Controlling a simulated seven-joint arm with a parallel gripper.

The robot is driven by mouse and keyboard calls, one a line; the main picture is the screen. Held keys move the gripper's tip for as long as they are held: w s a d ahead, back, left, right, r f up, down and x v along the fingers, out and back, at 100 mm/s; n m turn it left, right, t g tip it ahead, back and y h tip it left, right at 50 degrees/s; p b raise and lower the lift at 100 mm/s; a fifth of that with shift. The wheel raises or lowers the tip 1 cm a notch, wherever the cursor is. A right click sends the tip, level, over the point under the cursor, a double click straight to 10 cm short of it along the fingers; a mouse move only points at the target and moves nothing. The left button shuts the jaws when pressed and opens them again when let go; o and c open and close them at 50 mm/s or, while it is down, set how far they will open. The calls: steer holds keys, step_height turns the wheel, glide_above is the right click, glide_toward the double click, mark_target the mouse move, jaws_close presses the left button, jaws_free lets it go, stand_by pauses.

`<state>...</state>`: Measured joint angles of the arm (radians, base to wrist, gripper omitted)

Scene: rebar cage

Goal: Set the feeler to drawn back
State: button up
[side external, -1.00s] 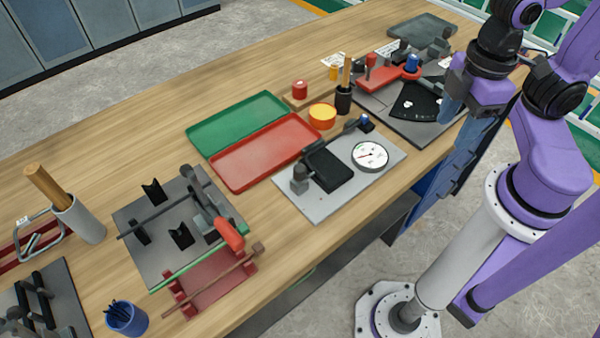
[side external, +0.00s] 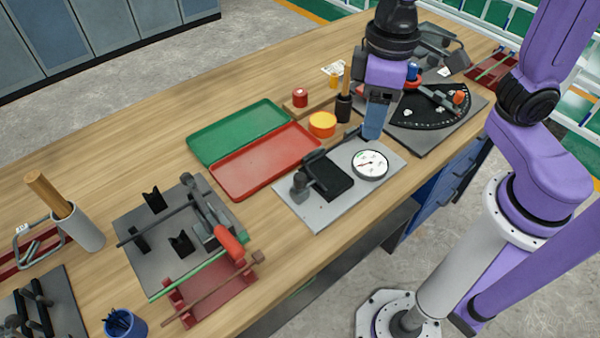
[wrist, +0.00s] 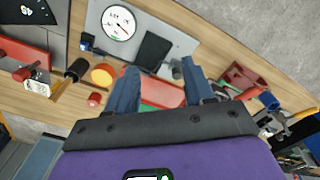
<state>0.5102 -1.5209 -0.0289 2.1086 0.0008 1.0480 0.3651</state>
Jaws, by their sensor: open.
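A grey plate (side external: 325,212) on the bench carries a white round dial (side external: 370,164), a black block (side external: 331,178) and a dark bar that I take for the feeler arm (side external: 329,148). In the wrist view the dial (wrist: 118,22), black block (wrist: 153,50) and a small blue knob (wrist: 87,42) show on the plate (wrist: 180,38). My gripper (side external: 373,134) is above the plate's back edge, hiding the blue knob in the side view. In the wrist view my gripper (wrist: 159,64) has its fingers apart with nothing held between them. I cannot tell the feeler's exact setting.
A red tray (side external: 262,180) and a green tray (side external: 212,148) lie left of the plate. A fan-shaped black scale (side external: 430,108) is to the right.

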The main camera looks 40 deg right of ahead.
mark_target(300, 176)
steer(key=w+a+r+m, duration=0.1)
steer(key=w+a+m, duration=0.3)
steer(key=w+a, duration=0.45)
steer(key=f, duration=1.1)
steer(key=s+f, duration=0.1)
steer(key=f, duration=0.5)
steer(key=shift+a, duration=0.15)
jaws_close()
